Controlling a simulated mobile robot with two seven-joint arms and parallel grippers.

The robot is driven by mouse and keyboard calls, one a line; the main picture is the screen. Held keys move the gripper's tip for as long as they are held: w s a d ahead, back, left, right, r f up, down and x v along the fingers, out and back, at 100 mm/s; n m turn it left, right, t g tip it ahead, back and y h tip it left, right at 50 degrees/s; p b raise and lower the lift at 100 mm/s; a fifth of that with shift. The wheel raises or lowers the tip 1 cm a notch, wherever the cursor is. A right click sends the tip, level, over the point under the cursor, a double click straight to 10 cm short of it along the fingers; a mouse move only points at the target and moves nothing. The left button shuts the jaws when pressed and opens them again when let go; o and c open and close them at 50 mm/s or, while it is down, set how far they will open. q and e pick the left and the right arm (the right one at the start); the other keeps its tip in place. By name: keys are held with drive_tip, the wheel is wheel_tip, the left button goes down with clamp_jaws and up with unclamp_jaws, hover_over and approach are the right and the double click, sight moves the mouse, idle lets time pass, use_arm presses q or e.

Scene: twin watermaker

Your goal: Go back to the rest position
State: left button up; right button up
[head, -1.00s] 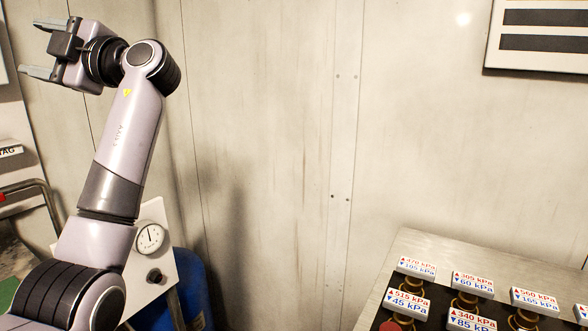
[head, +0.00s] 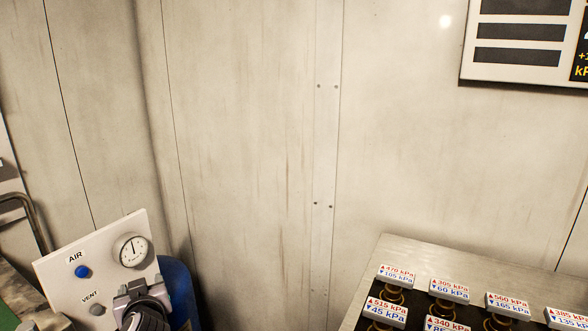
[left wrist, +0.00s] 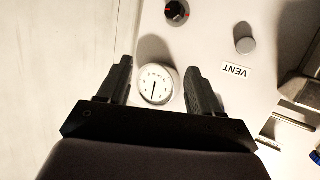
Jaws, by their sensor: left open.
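My left gripper (left wrist: 160,72) is open and empty in the left wrist view, its two dark fingers apart. A round white gauge (left wrist: 156,84) shows between them; I cannot tell how far off it is. My right gripper is in neither view.
The panel carries a blue AIR button (head: 82,271), a grey VENT button (head: 97,310) and the gauge (head: 132,250). A blue cylinder (head: 177,290) stands behind it. A metal bench (head: 420,252) with several labelled fittings (head: 450,290) is at the lower right. A pale wall (head: 240,130) lies behind.

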use_arm(q)
drive_tip(key=s+d+f+m+g+h+p, duration=0.1)
drive_tip(key=s+d+f+m+h, duration=0.3)
drive_tip(key=s+f, duration=0.5)
drive_tip(key=s+d+f+m+g+h+p, duration=0.1)
drive_tip(key=s+d+f+m+h, duration=0.25)
drive_tip(key=s+f, duration=0.55)
drive_tip(key=s+d+m+h, duration=0.1)
drive_tip(key=s+d, duration=0.3)
drive_tip(key=s, duration=0.8)
drive_tip(key=shift+s+d+h, duration=0.15)
drive_tip(key=shift+s+h, duration=0.05)
drive_tip(key=shift+h, duration=0.35)
drive_tip(key=c, duration=0.4)
